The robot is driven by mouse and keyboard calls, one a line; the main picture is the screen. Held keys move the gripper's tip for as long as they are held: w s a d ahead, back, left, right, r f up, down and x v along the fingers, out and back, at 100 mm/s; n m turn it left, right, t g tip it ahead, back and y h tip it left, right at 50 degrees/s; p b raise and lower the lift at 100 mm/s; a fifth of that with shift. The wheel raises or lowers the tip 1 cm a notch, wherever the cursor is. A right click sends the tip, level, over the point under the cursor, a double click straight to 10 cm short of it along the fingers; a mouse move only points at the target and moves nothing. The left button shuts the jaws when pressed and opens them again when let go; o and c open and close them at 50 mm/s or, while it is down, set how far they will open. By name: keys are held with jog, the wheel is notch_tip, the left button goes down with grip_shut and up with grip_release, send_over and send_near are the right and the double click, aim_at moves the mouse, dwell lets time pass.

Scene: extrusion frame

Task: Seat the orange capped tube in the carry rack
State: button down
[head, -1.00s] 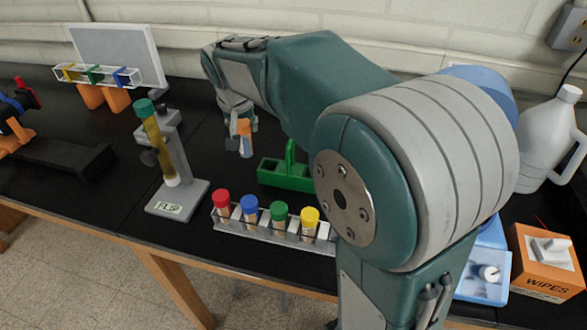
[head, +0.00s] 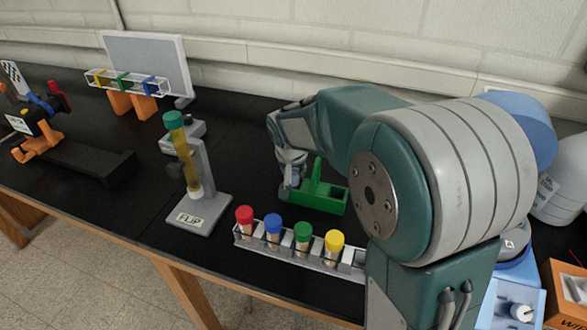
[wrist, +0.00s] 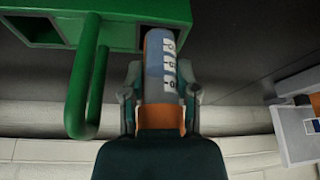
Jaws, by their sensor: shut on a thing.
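The green carry rack (head: 325,200), with an upright handle, stands on the black bench behind the row of capped tubes. My gripper (head: 287,190) is low at the rack's left end. In the wrist view my gripper (wrist: 160,95) is shut on the orange capped tube (wrist: 162,75), near its orange cap (wrist: 160,117). The tube's far end overlaps the edge of the green rack (wrist: 150,12), beside the handle. I cannot tell whether that end is inside an opening or in front of the rack. The tube is hidden in the head view.
A metal rack (head: 285,262) with red, blue, green and yellow capped tubes stands in front. A stand labelled FLIP (head: 203,212) holds a tall green-capped tube to the left. A clear rack (head: 125,82) sits farther back left. Bare bench lies between.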

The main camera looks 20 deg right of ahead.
jog(key=shift+f, duration=0.3)
jog(key=shift+c, duration=1)
grip_release()
jog(key=shift+r, duration=0.1)
